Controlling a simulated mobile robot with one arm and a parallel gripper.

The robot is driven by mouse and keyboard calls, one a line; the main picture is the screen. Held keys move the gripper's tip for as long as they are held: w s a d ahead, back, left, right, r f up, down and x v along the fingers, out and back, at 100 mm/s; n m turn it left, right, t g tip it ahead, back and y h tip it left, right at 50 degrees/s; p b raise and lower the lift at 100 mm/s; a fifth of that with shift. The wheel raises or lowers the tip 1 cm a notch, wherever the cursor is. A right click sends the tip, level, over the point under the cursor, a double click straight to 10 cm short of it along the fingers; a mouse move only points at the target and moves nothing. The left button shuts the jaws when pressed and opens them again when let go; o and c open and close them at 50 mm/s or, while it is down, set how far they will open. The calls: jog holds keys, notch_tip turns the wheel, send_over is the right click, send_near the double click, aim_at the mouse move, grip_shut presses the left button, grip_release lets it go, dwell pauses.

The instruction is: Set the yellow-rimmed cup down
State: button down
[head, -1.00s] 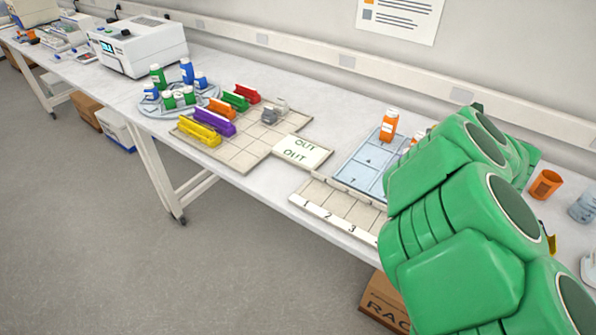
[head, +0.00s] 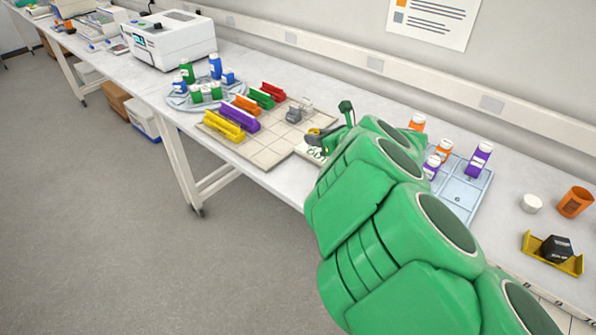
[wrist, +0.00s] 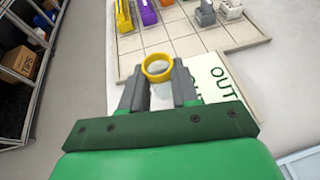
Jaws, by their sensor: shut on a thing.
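The yellow-rimmed cup (wrist: 157,67) is between the fingertips of my gripper (wrist: 158,82) in the wrist view. I look down on its yellow ring and pale inside. My gripper is shut on it. In the wrist view the cup overlaps the near edge of the gridded tray, left of the OUT card (wrist: 214,84); I cannot tell its height above the surface. In the head view my gripper (head: 318,138) is over the OUT card area at the tray's right corner, and my green arm hides much of the bench there.
The gridded tray (head: 262,150) holds yellow, purple, orange, green and red racks and a grey piece. Its near squares are bare. A round tray of bottles stands left of it. A blue tray (head: 462,190) with orange and purple bottles is to the right.

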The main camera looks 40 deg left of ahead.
jog(key=shift+n+g, duration=0.4)
jog(key=shift+s+a+f, duration=0.45)
jog(key=shift+s+f, duration=0.1)
jog(key=shift+f, duration=0.8)
jog(key=shift+s+a+f, duration=0.5)
jog(key=shift+f, duration=0.9)
jog(key=shift+s+a+f, duration=0.45)
jog(key=shift+s+f, duration=0.1)
jog(key=shift+f, duration=0.8)
jog(key=shift+f, duration=0.15)
jog(key=c, duration=0.8)
grip_release()
jog(key=shift+c, duration=0.2)
jog(key=shift+v, duration=6.1)
